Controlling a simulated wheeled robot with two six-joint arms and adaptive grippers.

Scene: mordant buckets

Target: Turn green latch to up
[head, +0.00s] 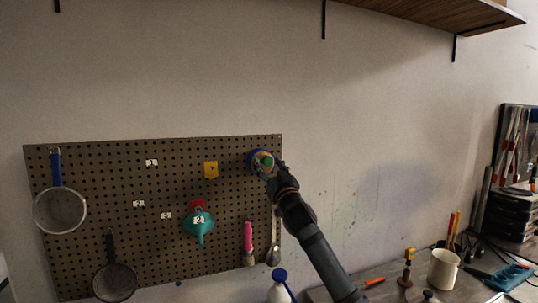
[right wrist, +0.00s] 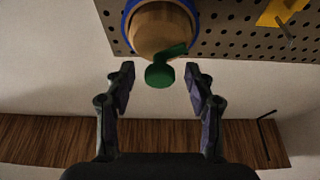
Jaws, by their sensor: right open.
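The green latch (right wrist: 160,75) sits on the front of a round tan wooden piece (right wrist: 158,30) with a blue rim, on the pegboard. In the head view the latch (head: 267,161) is small and partly covered by my right gripper (head: 264,169), at the board's upper right corner. In the right wrist view my right gripper (right wrist: 159,84) is open, with one finger on each side of the latch's rounded end and gaps showing on both sides. I cannot tell clearly which way the latch points. My left gripper is not in view.
The pegboard (head: 100,200) also holds a yellow piece (head: 210,170), a teal funnel (head: 199,223), strainers (head: 60,210) and a pink-handled tool (head: 248,240). A wooden shelf (head: 430,14) is above. A cream mug (head: 443,269) stands on the bench at lower right.

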